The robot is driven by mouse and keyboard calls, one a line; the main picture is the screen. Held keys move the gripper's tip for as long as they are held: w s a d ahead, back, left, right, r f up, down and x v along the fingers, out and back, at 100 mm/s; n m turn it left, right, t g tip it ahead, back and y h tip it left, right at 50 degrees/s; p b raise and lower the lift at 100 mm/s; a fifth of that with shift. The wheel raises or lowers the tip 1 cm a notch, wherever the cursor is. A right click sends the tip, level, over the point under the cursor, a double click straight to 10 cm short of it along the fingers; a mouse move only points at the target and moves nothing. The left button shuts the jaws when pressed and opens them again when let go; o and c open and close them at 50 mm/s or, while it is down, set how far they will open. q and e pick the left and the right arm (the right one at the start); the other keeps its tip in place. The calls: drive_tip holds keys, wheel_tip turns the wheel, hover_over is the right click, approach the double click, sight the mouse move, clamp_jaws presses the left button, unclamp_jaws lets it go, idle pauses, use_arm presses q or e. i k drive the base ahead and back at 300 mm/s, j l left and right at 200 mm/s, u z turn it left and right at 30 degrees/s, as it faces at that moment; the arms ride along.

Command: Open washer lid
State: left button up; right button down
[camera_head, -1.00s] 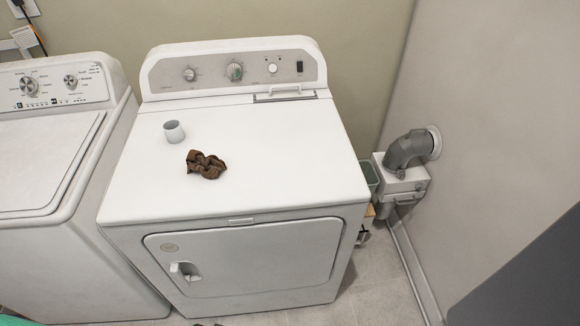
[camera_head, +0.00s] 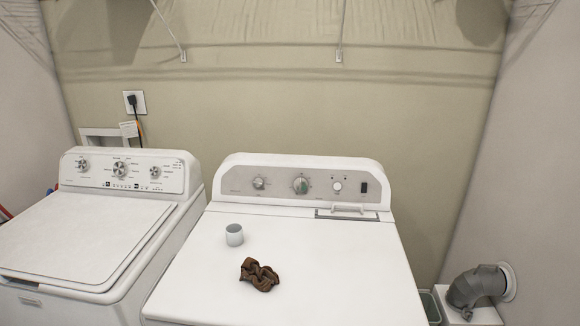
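The washer (camera_head: 125,285) is the white top-loading machine at the left. Its lid (camera_head: 85,232) lies flat and closed on top. Its control panel (camera_head: 128,172) with several knobs stands behind the lid. Neither of my grippers shows in the head view, so I cannot tell their state or where they are relative to the lid.
A white dryer (camera_head: 300,268) stands right of the washer. A crumpled brown cloth (camera_head: 259,274) and a small white cup (camera_head: 234,235) sit on its top. A grey vent pipe (camera_head: 476,287) is at the right wall. Wire shelf brackets (camera_head: 339,56) hang above.

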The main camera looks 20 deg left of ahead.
sight(82, 242)
drive_tip(key=u, duration=2.2)
